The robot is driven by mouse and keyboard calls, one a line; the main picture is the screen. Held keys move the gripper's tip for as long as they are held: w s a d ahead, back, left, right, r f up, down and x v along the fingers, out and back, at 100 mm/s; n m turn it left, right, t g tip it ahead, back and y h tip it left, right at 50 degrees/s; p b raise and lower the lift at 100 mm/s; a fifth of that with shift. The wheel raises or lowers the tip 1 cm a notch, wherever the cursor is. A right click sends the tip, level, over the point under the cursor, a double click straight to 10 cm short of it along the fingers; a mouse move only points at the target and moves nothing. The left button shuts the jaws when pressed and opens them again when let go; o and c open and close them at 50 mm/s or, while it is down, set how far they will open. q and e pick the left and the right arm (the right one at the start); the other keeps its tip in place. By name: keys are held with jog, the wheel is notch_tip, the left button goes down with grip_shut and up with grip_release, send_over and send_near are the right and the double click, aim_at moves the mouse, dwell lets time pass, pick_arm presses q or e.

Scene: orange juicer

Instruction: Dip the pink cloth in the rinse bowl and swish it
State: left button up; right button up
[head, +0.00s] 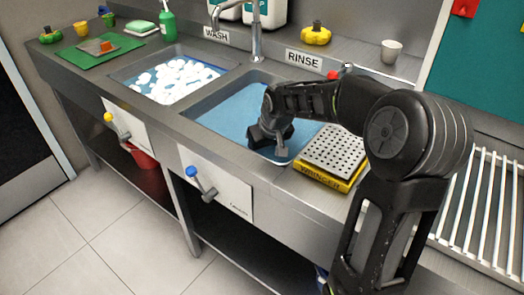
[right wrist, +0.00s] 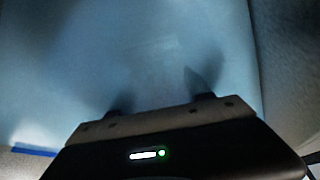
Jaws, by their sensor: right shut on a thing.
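The rinse bowl is the steel basin of blue water (head: 232,112) under the RINSE sign; its water also fills most of the right wrist view (right wrist: 130,40). My right gripper (head: 282,150) reaches down into the right part of this basin, at the water. In the right wrist view, my right gripper (right wrist: 160,92) shows blurred finger shapes in the blue. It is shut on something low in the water. No pink cloth is clearly visible; what the fingers hold is hidden by water and blur. My left gripper is out of view.
A perforated wringer plate on a yellow base (head: 336,150) stands right of the basin, close to my arm. A foam-filled wash basin (head: 172,80) lies to the left. The faucet (head: 257,40) rises behind the rinse basin. A white drying rack (head: 485,205) is at right.

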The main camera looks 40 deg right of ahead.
notch_tip(320, 180, up, 16)
jog(key=p, duration=1.1)
